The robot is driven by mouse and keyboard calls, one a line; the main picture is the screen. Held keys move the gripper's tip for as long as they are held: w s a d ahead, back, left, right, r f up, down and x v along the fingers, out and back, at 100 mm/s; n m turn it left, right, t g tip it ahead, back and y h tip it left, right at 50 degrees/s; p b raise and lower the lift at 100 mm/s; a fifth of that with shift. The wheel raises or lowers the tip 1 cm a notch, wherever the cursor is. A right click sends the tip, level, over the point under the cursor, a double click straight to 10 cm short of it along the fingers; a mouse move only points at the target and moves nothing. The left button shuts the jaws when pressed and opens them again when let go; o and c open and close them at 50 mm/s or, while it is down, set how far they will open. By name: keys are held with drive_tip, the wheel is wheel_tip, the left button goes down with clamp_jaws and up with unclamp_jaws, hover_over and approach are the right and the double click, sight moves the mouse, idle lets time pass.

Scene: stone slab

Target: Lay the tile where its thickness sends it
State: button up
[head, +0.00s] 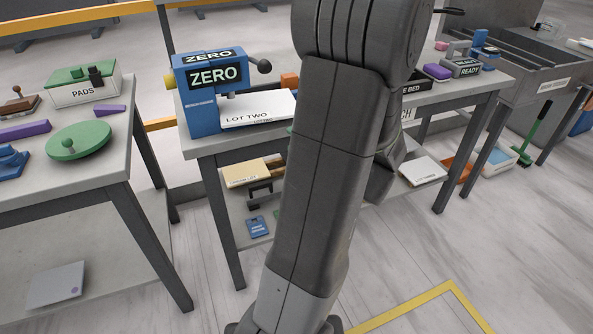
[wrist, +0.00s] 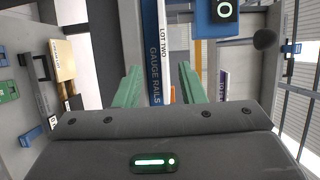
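My gripper (wrist: 159,72) shows in the wrist view with its two green fingers apart and nothing visibly held between them. In the head view my arm hides the gripper and the middle of the bench. A blue gauge marked ZERO (head: 213,78) stands on the middle bench. A white piece marked LOT TWO (head: 262,109) lies beside it. The wrist view looks sideways at the bench front, with a LOT TWO edge (wrist: 163,20) and a blue GAUGE RAILS strip (wrist: 154,60) beyond the fingers. I cannot tell which piece is the tile.
A left bench (head: 80,160) carries a PADS box (head: 84,88) and a green round lid (head: 78,141). The middle bench's lower shelf holds a cream box (head: 246,173) and a white box (head: 423,171). A READY block (head: 466,68) stands at right. Floor in front is open.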

sight(270, 120)
drive_tip(key=shift+m+t, duration=0.3)
drive_tip(key=shift+t, duration=0.2)
drive_tip(key=x, duration=0.9)
drive_tip(key=w+d+x, duration=0.1)
drive_tip(key=x, duration=0.3)
drive_tip(key=shift+w+f+p, duration=0.1)
drive_tip(key=shift+f+p, duration=0.1)
drive_tip(key=shift+p, duration=0.15)
clamp_jaws()
